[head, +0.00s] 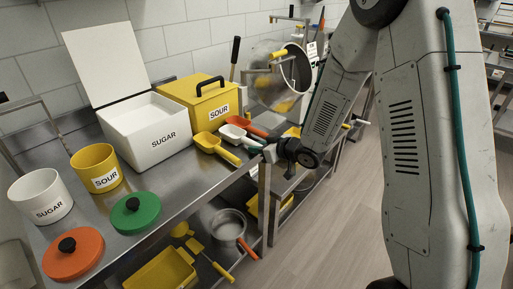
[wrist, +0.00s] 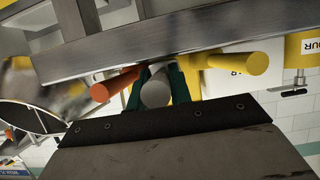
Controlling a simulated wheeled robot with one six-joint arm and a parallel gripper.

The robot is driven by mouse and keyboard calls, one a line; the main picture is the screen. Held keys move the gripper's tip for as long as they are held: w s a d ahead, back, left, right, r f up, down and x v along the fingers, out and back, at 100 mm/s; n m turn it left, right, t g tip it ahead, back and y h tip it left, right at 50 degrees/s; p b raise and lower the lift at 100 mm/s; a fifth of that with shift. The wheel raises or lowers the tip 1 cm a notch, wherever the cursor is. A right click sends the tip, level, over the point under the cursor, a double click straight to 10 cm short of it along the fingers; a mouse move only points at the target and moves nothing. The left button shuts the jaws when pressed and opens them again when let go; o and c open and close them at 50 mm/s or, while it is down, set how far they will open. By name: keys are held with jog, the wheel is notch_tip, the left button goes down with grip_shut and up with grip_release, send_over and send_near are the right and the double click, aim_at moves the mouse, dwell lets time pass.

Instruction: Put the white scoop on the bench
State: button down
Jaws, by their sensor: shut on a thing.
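The white scoop (head: 231,132) is at the right front of the steel bench (head: 187,181), between a yellow scoop (head: 211,145) and an orange scoop (head: 246,124). My gripper (head: 254,147) is at the bench's edge by the scoop's handle. In the wrist view my gripper (wrist: 157,93) has its green fingers shut on the pale round handle of the white scoop (wrist: 156,92). An orange handle (wrist: 101,92) is to its left and a yellow handle (wrist: 247,64) to its right. I cannot tell whether the scoop touches the bench.
A white SUGAR box (head: 150,135) with its lid up and a yellow SOUR box (head: 205,93) stand behind. SUGAR and SOUR tubs, with green (head: 135,213) and orange lids (head: 75,254), are at left. A metal funnel (head: 295,68) is beyond. The lower shelf holds pans and ladles.

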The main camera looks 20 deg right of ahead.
jog(key=shift+f, duration=0.15)
jog(key=c, duration=1.3)
grip_release()
jog(key=shift+a, duration=0.1)
